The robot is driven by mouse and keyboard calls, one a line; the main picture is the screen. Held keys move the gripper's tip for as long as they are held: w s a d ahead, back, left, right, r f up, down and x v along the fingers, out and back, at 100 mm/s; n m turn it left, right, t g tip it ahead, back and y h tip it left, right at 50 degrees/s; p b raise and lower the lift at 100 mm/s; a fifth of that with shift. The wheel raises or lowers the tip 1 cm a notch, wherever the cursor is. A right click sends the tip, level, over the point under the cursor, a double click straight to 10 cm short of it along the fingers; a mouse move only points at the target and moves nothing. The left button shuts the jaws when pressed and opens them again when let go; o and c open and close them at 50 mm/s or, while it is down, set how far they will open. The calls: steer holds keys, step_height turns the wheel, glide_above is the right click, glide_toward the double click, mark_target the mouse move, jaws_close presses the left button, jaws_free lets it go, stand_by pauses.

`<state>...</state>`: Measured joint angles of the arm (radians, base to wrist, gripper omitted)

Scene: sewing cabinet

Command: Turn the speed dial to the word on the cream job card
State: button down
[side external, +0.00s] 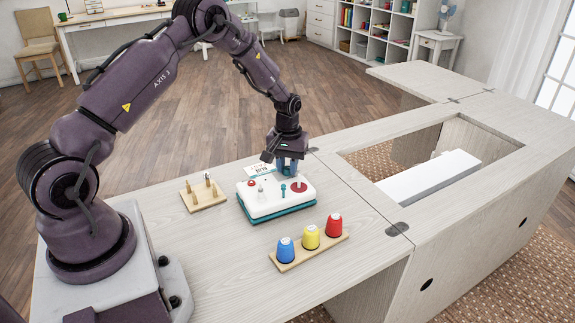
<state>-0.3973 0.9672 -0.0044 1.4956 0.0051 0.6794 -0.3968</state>
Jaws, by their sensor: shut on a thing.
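A white control box (267,203) with a teal base sits on the cabinet top. On its top are a red knob at the left, a small light-coloured part, a teal lever (284,190) and a red round part (299,187) at the right. A pale card (257,171) with dark marks stands at the box's back edge; its word is too small to read. My gripper (286,172) points down over the back of the box, right of the card. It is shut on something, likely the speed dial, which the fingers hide. The dial's setting cannot be read.
A wooden block with several upright pegs (203,194) stands left of the box. A wooden strip (298,257) in front holds blue, yellow and red spools. A rectangular opening with a white machine bed (430,177) lies to the right. The front left tabletop is clear.

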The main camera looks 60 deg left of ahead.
mark_target(287, 168)
steer(key=m, duration=0.4)
steer(key=shift+m, duration=2.6)
steer(key=c, duration=1)
jaws_free()
steer(key=shift+o, duration=0.2)
steer(key=shift+r, duration=0.15)
step_height(287, 168, up, 13)
